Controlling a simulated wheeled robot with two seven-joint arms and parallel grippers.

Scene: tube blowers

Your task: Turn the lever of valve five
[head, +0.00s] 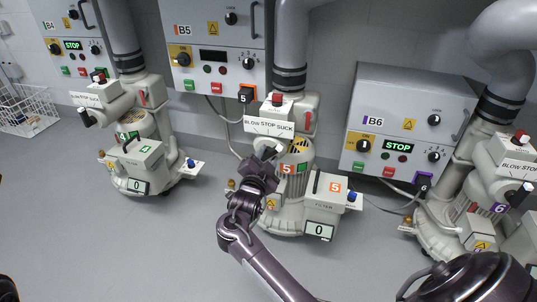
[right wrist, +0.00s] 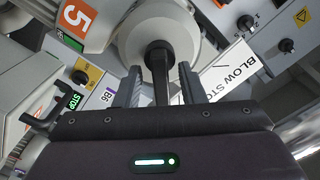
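The lever of valve five (head: 268,152) is on the machine marked with an orange 5, just under the white "BLOW STOP SUCK" plate (head: 269,125). In the right wrist view, the lever's black handle (right wrist: 160,72) runs from a round pale hub down between my right gripper's fingers. My right gripper (head: 264,168) is at the lever in the head view. Its two fingers (right wrist: 160,92) stand on either side of the handle, with a visible gap on each side. The handle's far end is hidden by the gripper body. My left gripper is out of view.
Control box B5 (head: 213,57) hangs behind the machine. The filter box (head: 324,190) with a "0" display stands right of my gripper. Similar machines, four (head: 140,150) and six (head: 490,195), stand left and right. Grey floor is clear at front left.

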